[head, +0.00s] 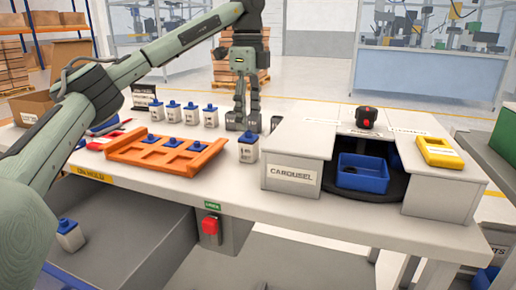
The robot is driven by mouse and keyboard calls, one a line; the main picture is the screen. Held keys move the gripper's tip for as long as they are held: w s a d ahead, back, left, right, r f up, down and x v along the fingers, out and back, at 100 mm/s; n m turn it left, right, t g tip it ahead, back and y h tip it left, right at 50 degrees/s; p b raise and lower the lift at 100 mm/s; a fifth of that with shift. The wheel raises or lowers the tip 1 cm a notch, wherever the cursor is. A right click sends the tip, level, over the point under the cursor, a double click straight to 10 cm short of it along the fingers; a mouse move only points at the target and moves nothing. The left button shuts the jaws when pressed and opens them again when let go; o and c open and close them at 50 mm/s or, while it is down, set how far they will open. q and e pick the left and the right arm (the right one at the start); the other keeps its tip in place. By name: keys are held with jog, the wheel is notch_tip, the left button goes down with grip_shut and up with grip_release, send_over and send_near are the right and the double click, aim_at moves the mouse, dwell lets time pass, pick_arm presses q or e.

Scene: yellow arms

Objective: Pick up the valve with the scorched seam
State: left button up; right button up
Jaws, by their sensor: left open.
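Several small valves with pale bodies and blue tops stand on the bench. Three in a row include a left valve (172,109), a middle valve (191,113) and a right valve (211,116). A nearer valve (248,149) with a dark marking stands just in front of my left gripper (243,122). That gripper points down, open, with its fingertips close to the bench top. Blue tops also show in the orange rack (128,155). Another valve (69,237) is lower down, at the left below the bench top. I cannot make out a scorched seam on any valve. My right gripper is out of view.
A pale housing labelled CAROUSEL (292,178) stands right of the nearer valve, with a blue bin (362,177) inside. A yellow item (439,152) lies on the right. A red button (210,226) is on the bench front. Bare bench (330,215) runs along the front edge.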

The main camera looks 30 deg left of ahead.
aim_at(248, 137)
pick_arm(q)
notch_tip(248, 137, down, 7)
jog(key=shift+f, duration=0.15)
jog(key=shift+c, duration=0.3)
jog(key=c, duration=1.2)
